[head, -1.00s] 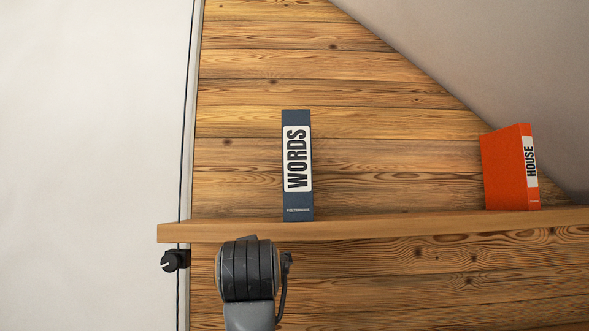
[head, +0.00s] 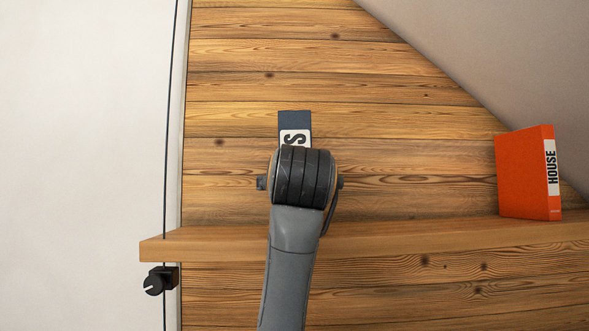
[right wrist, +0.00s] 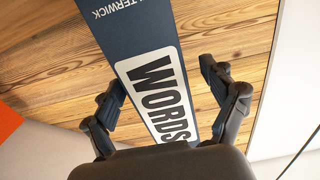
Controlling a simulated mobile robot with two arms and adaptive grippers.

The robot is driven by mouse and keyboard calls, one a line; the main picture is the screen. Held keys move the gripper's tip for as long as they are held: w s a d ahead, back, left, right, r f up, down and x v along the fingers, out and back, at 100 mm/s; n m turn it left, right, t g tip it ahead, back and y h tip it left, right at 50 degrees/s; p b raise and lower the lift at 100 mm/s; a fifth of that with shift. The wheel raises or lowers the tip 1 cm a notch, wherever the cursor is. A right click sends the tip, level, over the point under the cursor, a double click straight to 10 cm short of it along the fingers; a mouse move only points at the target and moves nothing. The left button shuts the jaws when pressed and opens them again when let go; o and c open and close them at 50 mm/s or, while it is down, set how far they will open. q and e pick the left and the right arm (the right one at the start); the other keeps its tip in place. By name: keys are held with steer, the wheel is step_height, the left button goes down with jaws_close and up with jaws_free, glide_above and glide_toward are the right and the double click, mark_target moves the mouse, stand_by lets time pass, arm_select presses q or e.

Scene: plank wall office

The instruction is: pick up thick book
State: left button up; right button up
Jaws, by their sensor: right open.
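A dark blue book (head: 294,124) with WORDS on its spine stands upright on the wooden shelf (head: 420,238). My right arm hides most of it in the head view; only its top shows. In the right wrist view the book's spine (right wrist: 148,62) appears upside down and fills the middle. My right gripper (right wrist: 163,84) is open, one finger on each side of the spine. I cannot tell whether the fingertips reach past the spine's face or touch it. The gripper itself is hidden behind the arm in the head view. My left gripper is not in view.
An orange book (head: 524,175) marked HOUSE stands at the right on the same shelf, well apart. A plank wall (head: 400,120) is behind. A black knob-like fitting (head: 161,280) sits below the shelf's left end. The shelf between the books is clear.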

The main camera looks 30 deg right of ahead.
arm_select(q)
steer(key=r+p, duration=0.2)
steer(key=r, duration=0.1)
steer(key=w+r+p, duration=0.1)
steer(key=p, duration=0.1)
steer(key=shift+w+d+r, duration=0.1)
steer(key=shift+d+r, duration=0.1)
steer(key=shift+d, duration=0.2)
arm_select(e)
steer(key=x, duration=0.5)
steer(key=shift+d+r, duration=0.15)
steer(key=shift+r, duration=0.05)
steer(key=shift+r, duration=0.1)
steer(key=c, duration=0.7)
steer(key=shift+s, duration=0.1)
steer(key=c, duration=1)
steer(key=shift+r, duration=0.2)
jaws_close()
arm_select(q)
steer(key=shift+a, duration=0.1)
arm_select(e)
steer(key=shift+f, duration=0.1)
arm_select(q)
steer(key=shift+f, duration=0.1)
